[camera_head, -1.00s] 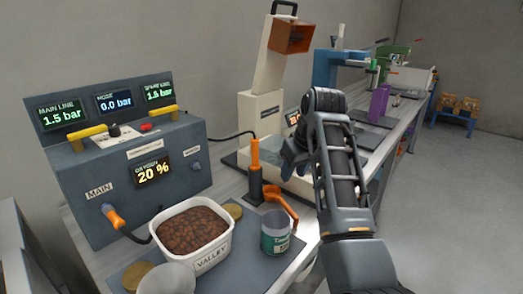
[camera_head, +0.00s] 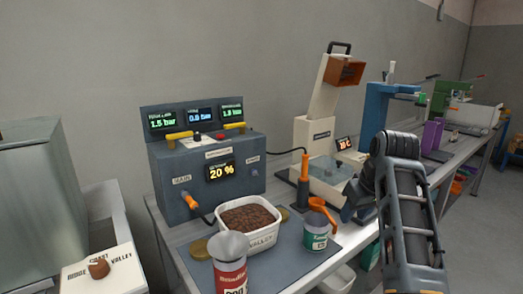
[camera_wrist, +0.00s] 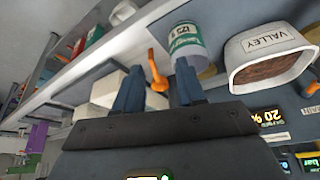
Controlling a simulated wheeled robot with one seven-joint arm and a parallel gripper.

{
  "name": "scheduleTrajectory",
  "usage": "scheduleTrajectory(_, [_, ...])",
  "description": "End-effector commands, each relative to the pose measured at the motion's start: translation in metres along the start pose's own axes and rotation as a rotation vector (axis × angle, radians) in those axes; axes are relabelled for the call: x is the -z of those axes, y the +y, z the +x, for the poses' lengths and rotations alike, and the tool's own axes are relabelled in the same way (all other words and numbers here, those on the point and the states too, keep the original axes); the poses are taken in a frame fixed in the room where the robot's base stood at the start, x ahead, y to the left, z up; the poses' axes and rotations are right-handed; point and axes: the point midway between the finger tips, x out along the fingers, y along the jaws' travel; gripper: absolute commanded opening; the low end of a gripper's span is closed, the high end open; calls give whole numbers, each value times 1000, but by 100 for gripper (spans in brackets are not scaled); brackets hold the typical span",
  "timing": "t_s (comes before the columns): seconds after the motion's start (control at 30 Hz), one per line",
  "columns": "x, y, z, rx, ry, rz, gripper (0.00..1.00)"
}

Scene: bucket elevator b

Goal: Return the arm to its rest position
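My arm (camera_head: 408,215) is on the right of the head view, raised and bent in front of the bench. My gripper (camera_head: 350,208) is partly hidden behind the forearm there. In the wrist view my gripper (camera_wrist: 158,70) shows two dark blue fingers spread apart. An orange scoop (camera_wrist: 157,68) appears between and beyond them, and nothing looks gripped. The wrist view looks across the bench, with the green-labelled can (camera_wrist: 187,43) and the VALLEY tub (camera_wrist: 268,48) beyond the fingers.
The bench holds the grey control box (camera_head: 205,165), the brown-filled tub (camera_head: 248,240), a red-labelled can (camera_head: 230,268), a green-labelled can (camera_head: 317,232) and the white elevator machine (camera_head: 318,135). A blue press (camera_head: 378,105) stands further right.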

Motion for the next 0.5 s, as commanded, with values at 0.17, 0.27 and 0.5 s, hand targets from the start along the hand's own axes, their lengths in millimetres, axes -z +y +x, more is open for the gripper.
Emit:
scheduleTrajectory(0.17, [-15, 3, 15, -20, 12, 7, 39])
scheduleTrajectory(0.27, [-23, 5, 24, -32, 20, 11, 39])
scheduleTrajectory(0.5, [-56, 10, 51, -75, 53, 22, 39])
